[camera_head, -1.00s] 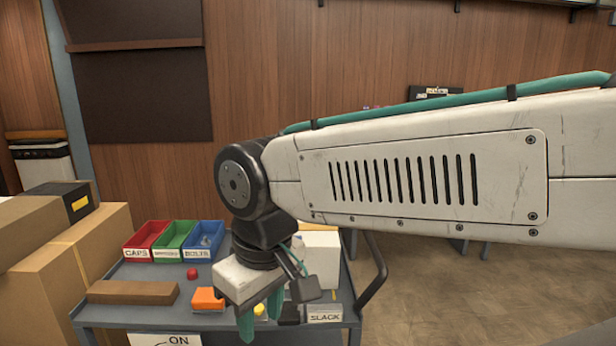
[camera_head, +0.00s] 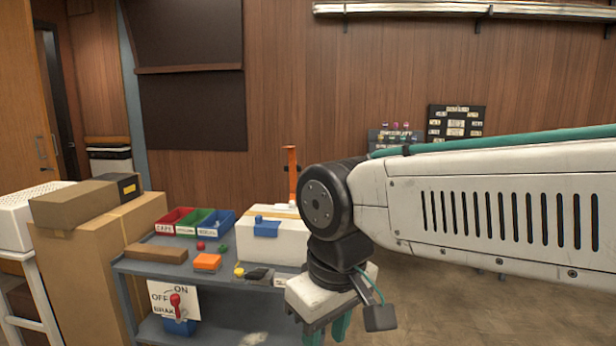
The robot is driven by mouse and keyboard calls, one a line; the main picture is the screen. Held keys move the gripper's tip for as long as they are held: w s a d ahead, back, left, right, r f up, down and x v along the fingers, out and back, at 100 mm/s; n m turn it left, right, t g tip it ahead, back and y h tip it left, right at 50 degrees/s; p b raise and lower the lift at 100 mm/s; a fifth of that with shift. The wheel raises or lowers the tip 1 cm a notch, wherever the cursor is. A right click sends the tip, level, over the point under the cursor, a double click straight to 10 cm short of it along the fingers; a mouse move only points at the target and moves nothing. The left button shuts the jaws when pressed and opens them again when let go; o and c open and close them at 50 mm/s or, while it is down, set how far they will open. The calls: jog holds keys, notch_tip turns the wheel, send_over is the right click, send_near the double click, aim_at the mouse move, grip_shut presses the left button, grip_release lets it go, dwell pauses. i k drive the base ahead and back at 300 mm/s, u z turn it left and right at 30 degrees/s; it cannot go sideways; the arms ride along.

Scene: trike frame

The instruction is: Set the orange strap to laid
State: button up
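An upright orange strip (camera_head: 292,172), which looks like the orange strap, stands behind the white box (camera_head: 262,240) on the grey cart. Its lower end meets a small white part near the box top; how it is fixed there cannot be made out. My gripper (camera_head: 328,334) hangs at the cart's right front, right of and nearer than the strip. Its teal fingers point down with a gap between them and nothing visible in it. The fingertips run to the bottom picture edge.
The grey cart (camera_head: 215,282) carries red, green and blue bins (camera_head: 214,226), a brown block (camera_head: 156,253), an orange block (camera_head: 207,262) and small parts. A sign with a red brake lever (camera_head: 175,303) hangs in front. Cardboard boxes (camera_head: 95,250) stand left. Floor shows at right.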

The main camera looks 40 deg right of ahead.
aim_at(291, 167)
jog(key=z, duration=1.55)
jog(key=i, duration=5.6)
jog(key=u, duration=3.95)
